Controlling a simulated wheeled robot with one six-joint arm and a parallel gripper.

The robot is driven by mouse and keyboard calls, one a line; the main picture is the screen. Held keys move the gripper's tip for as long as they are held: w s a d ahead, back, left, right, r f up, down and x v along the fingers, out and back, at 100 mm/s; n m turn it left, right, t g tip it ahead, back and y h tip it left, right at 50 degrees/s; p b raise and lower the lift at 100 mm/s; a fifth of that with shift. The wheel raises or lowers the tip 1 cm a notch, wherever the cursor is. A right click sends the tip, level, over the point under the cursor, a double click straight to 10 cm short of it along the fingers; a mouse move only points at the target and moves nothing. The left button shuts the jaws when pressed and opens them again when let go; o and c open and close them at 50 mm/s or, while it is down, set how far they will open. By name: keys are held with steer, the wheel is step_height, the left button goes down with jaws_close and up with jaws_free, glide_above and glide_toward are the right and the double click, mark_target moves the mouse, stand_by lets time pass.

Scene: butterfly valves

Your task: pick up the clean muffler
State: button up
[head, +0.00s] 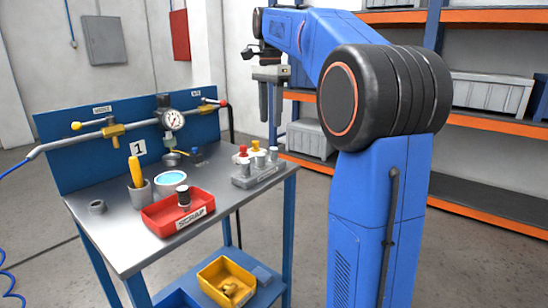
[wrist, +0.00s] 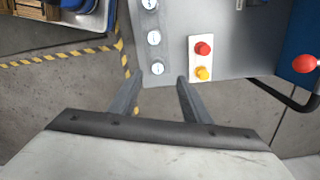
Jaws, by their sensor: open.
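A grey rack (head: 262,177) on the bench holds three upright grey pieces with pale round tops, probably mufflers. They are the left one (head: 246,167), the middle one (head: 260,159) and the right one (head: 273,154). In the wrist view their tops (wrist: 158,68) show in a row. I cannot tell which is clean. A darker piece with a pale top (head: 184,196) stands in the red SCRAP tray (head: 162,220). My gripper (head: 268,112) is open and empty, pointing down in the air. In the wrist view its fingertips (wrist: 157,77) lie either side of the nearest top, apart from it.
A white plate with red and yellow buttons (wrist: 203,47) is beside the rack. A cup with a yellow-handled tool (head: 137,185), a blue-filled pot (head: 171,182) and a grey ring (head: 97,207) stand left. A gauge and pipe (head: 172,120) run along the back panel. A yellow bin (head: 226,283) is below.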

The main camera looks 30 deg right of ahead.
mark_target(273, 148)
step_height(273, 148, down, 6)
steer(key=shift+f, duration=0.2)
steer(key=f, duration=0.3)
steer(key=shift+s+d+f, duration=0.2)
steer(key=shift+d+f, duration=0.15)
steer(key=shift+f, duration=0.7)
steer(key=c, duration=1.1)
steer(key=shift+o, duration=0.2)
steer(key=shift+r, duration=0.1)
